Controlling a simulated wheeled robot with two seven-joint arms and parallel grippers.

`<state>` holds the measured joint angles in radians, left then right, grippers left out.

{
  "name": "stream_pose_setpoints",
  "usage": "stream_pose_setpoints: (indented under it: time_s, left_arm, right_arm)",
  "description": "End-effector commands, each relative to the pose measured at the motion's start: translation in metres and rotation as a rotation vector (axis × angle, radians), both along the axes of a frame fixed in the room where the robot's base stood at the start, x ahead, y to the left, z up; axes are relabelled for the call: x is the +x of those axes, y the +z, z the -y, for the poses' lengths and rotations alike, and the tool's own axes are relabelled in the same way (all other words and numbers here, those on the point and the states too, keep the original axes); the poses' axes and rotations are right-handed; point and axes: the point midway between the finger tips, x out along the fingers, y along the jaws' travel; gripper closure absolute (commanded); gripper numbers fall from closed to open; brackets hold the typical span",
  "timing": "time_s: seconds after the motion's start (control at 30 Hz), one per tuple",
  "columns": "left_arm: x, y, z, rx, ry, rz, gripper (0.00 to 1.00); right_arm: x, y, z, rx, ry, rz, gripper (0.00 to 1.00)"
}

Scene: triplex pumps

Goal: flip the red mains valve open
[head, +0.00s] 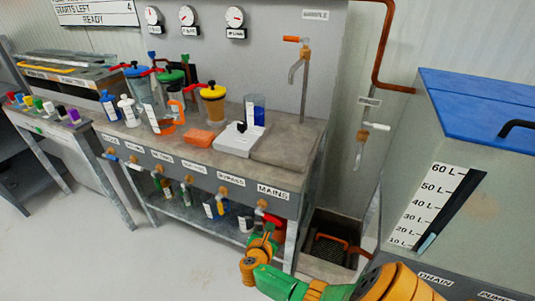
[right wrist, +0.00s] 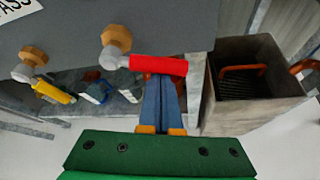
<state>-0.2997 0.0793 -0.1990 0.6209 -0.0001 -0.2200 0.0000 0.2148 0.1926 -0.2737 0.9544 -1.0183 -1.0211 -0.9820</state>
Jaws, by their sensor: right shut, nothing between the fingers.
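The red mains valve handle (right wrist: 158,65) sticks out sideways to the right from its brass-coloured fitting (right wrist: 116,40) in the right wrist view. In the head view the red handle (head: 270,217) shows under the MAINS label at the right end of the bench front. My right gripper (right wrist: 164,82) is shut and empty, its blue fingers together. The fingertips end at the lower edge of the red handle, partly hidden by it; I cannot tell whether they touch. In the head view the right gripper (head: 264,236) is just below the handle. My left gripper is not in view.
A valve with a yellow handle (right wrist: 52,91) is left of the red one. A square floor sump (right wrist: 252,85) with a grate lies to the right. A tank with a blue lid (head: 485,95) and litre scale stands at the right. Bottles sit on the bench's lower shelf.

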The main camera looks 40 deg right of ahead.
Motion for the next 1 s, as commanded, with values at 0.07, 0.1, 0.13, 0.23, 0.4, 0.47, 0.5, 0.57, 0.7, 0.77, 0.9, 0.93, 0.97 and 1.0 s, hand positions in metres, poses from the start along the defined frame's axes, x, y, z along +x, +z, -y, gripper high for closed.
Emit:
stream_pose_setpoints:
  time_s: [0.07, 0.1, 0.13, 0.23, 0.4, 0.47, 0.5, 0.57, 0.7, 0.77, 0.9, 0.93, 0.97, 1.0]
  left_arm:
    - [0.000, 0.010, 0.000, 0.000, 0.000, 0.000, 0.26]
    - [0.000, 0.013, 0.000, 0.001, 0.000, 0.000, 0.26]
    - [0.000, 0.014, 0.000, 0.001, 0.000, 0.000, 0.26]
    - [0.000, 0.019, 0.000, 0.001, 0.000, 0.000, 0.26]
    - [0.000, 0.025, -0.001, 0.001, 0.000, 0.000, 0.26]
    - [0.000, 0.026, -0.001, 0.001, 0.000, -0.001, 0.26]
    - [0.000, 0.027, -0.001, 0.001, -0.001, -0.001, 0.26]
    - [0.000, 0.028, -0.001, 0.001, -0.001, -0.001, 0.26]
    - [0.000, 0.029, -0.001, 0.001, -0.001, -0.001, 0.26]
    - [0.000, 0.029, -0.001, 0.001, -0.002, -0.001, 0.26]
    - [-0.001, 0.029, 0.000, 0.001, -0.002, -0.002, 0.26]
    - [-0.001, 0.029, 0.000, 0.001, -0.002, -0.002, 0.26]
    - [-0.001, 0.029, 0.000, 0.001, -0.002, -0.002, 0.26]
    - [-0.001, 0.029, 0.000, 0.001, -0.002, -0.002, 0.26]
  right_arm:
    - [-0.001, 0.008, 0.001, -0.024, -0.001, -0.053, 1.00]
    - [-0.001, 0.010, 0.001, -0.035, -0.001, -0.081, 1.00]
    - [-0.002, 0.010, 0.001, -0.044, -0.001, -0.101, 1.00]
    - [-0.003, 0.013, 0.002, -0.068, -0.001, -0.161, 1.00]
    - [-0.005, 0.016, 0.002, -0.083, 0.000, -0.195, 1.00]
    - [-0.005, 0.017, 0.003, -0.083, 0.000, -0.195, 1.00]
    - [-0.005, 0.018, 0.003, -0.083, 0.000, -0.195, 1.00]
    - [-0.005, 0.018, 0.003, -0.082, 0.000, -0.194, 1.00]
    - [-0.005, 0.019, 0.003, -0.082, 0.000, -0.193, 1.00]
    - [-0.006, 0.019, 0.003, -0.082, 0.000, -0.193, 1.00]
    - [-0.006, 0.019, 0.003, -0.082, -0.001, -0.191, 1.00]
    - [-0.005, 0.019, 0.003, -0.082, -0.001, -0.191, 1.00]
    - [-0.005, 0.019, 0.003, -0.082, 0.000, -0.191, 1.00]
    - [-0.005, 0.019, 0.003, -0.082, 0.000, -0.191, 1.00]
